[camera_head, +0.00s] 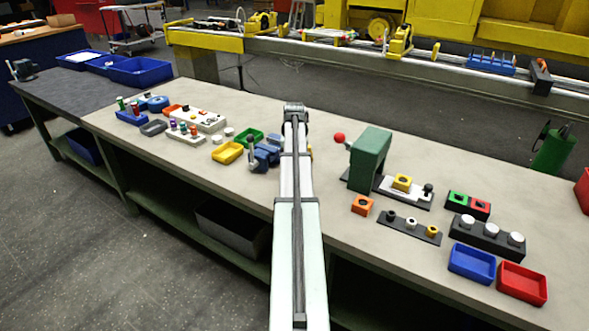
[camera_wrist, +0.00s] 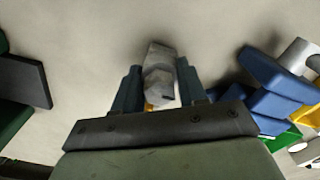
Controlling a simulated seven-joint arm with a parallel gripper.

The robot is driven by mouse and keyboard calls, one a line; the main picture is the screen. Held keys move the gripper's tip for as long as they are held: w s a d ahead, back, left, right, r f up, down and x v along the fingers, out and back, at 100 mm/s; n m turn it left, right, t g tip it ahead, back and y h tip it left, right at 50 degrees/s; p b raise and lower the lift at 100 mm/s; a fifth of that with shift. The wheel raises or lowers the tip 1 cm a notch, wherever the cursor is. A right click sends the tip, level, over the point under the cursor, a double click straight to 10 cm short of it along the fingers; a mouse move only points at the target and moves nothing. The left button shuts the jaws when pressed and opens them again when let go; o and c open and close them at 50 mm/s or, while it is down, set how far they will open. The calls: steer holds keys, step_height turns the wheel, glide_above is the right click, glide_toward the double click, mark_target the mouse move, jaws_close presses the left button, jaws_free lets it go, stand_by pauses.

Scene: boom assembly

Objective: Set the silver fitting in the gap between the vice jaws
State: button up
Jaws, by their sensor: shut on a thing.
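The silver fitting (camera_wrist: 160,62) is a grey metal piece with a faceted end, held between the two dark fingers of my gripper (camera_wrist: 158,84) in the wrist view. The fingers are shut on it, and pale bench top shows around it. The blue vice (camera_wrist: 262,72) is to the right of my gripper in the wrist view, apart from the fitting. In the head view the vice (camera_head: 266,155) stands just left of my arm, partly covered by it. The gap between its jaws is not clear. My arm hides the gripper and fitting in the head view.
A green press (camera_head: 370,158) with a red-knobbed lever stands right of my arm. A yellow tray (camera_head: 228,152) and a green tray (camera_head: 249,137) lie left of the vice. Blue (camera_head: 471,262) and red (camera_head: 522,284) trays are at the right front. Bench between vice and press is mostly clear.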

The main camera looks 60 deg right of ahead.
steer(key=shift+r, duration=2.5)
steer(key=shift+a, duration=0.1)
